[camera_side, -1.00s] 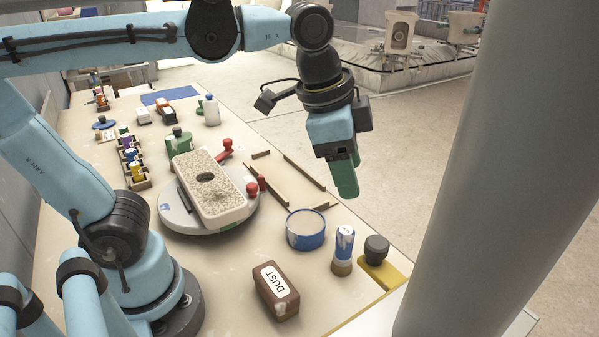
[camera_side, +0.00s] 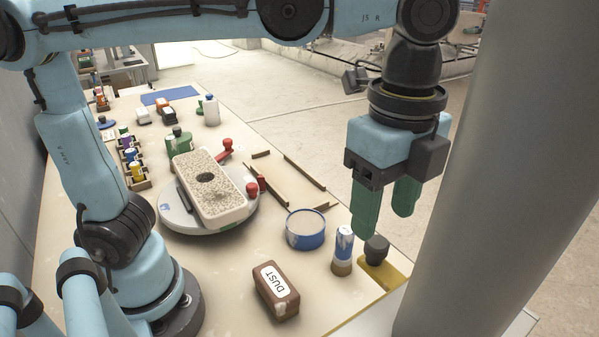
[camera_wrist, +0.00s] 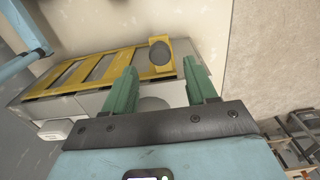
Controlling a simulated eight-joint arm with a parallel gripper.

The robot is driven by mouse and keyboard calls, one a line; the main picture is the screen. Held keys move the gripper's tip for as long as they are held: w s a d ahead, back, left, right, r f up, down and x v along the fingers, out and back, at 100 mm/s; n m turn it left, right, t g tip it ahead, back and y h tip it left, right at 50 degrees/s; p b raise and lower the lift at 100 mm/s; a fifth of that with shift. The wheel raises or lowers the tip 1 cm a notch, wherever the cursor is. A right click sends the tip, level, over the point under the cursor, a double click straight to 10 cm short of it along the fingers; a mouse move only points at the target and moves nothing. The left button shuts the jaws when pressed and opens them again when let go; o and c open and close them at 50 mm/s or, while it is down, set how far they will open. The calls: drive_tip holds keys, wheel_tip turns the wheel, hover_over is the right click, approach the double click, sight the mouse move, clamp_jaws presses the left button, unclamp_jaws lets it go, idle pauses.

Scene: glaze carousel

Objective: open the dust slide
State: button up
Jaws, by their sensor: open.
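The dust slide is a yellow plate with a dark round knob (camera_side: 376,250) at the table's front right corner. In the wrist view the yellow slotted plate (camera_wrist: 75,79) lies along the table edge, with the knob (camera_wrist: 160,54) at its right end. My gripper (camera_side: 383,222) is open, its two green fingers pointing down above and just behind the knob in the side view. In the wrist view the gripper (camera_wrist: 160,73) shows the knob just beyond and between its fingertips. I see no contact.
A blue-and-white bottle (camera_side: 343,252) stands just left of the knob. A turntable (camera_side: 180,219) carries a speckled tray. A thick grey post (camera_side: 500,170) fills the right side.

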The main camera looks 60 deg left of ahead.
sight(378, 242)
drive_tip(key=shift+f, duration=3)
clamp_jaws()
